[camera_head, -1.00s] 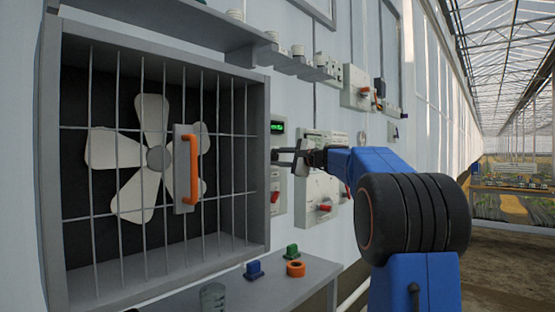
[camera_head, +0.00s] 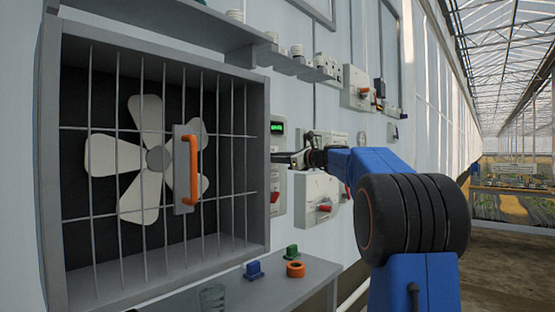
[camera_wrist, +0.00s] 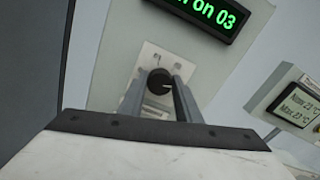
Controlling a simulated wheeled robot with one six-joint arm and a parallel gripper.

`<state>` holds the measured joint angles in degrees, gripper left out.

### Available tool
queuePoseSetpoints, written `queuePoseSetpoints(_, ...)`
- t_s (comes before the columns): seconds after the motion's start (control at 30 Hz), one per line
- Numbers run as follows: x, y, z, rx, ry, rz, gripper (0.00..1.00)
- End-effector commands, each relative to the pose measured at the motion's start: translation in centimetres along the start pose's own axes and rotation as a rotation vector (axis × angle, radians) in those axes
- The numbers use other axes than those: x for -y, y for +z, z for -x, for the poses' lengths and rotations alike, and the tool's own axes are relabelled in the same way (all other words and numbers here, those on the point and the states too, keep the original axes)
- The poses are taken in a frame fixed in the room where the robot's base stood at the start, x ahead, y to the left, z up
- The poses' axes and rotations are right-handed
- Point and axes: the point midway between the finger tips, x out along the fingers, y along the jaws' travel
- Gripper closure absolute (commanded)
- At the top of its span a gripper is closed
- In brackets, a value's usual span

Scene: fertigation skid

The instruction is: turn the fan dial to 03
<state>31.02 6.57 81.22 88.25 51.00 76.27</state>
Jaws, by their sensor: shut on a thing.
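The fan dial (camera_wrist: 160,81) is a small black knob on a pale plate, seen in the wrist view below a green-lit display (camera_wrist: 212,12) that reads "on 03", its left part cut off. My gripper (camera_wrist: 160,92) is shut on the dial, one finger on each side. In the head view my gripper (camera_head: 277,157) reaches to the fan control panel (camera_head: 278,208) beside the cage, and the dial itself is hidden there. The display (camera_head: 277,127) glows green above the gripper. The white-bladed fan (camera_head: 155,160) sits behind bars.
An orange handle (camera_head: 193,168) is on the cage front. A shelf (camera_head: 225,287) below holds a blue block (camera_head: 254,270), a green block (camera_head: 292,251) and an orange ring (camera_head: 295,269). A white box with a red knob (camera_head: 324,207) is right of the panel. A second display (camera_wrist: 300,104) shows temperatures.

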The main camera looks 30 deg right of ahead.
Motion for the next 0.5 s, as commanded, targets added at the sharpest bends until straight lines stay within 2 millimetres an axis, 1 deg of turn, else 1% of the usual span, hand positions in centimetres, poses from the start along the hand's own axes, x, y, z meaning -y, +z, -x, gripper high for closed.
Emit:
queuePoseSetpoints(0.2, 0.05, -0.21, -0.01, -0.003, 0.0, -0.154, 0.92)
queuePoseSetpoints(0.5, 0.06, -0.25, -0.02, -0.003, 0.0, -0.276, 0.92)
